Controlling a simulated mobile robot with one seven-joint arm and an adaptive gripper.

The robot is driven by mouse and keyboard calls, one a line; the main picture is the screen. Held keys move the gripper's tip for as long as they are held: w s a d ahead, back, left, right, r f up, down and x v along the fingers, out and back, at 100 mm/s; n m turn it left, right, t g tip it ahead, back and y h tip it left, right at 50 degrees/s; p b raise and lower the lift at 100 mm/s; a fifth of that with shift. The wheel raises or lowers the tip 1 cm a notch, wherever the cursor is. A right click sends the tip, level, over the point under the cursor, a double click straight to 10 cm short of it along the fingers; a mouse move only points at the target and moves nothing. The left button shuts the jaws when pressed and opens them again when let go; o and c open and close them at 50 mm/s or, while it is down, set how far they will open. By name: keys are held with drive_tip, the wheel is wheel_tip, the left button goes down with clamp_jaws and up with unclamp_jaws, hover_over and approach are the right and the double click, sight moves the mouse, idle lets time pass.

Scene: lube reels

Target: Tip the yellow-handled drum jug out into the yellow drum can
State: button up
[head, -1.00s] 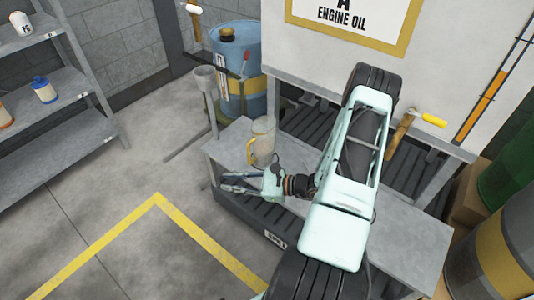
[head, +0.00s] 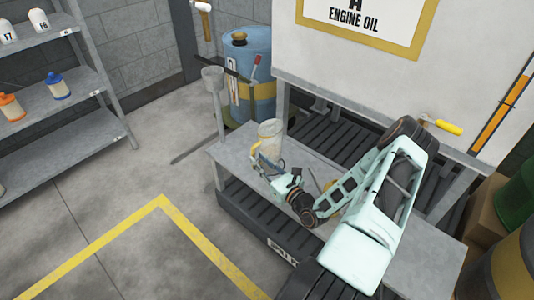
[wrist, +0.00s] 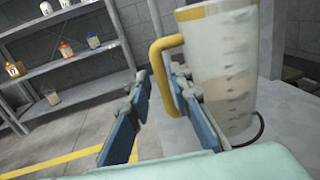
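The jug (head: 270,131) is pale and translucent with a yellow rim and yellow handle, and stands upright on the grey bench. In the wrist view the jug (wrist: 230,70) fills the right side, with graduation marks and a tan-grey lower part. My gripper (head: 264,166) is at the handle's side of the jug. In the wrist view my gripper (wrist: 161,82) is open, with the yellow handle (wrist: 157,62) between its fingers, close to the right finger. Contact is unclear. A blue drum with a yellow band (head: 264,90) stands behind; I cannot tell whether it is the yellow drum can.
A grey funnel on a stand (head: 212,76) rises left of the jug. The bench (head: 330,175) sits before the engine oil tank (head: 400,85). Shelves with small bottles (head: 60,85) stand left. The floor at left is clear.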

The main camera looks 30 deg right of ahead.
sight(254, 155)
drive_tip(key=w, duration=0.1)
drive_tip(key=w+b, duration=0.1)
drive_tip(key=w, duration=0.2)
drive_tip(key=shift+w+a+f, duration=0.1)
drive_tip(key=shift+w+a, duration=0.05)
drive_tip(key=shift+a, duration=0.2)
clamp_jaws()
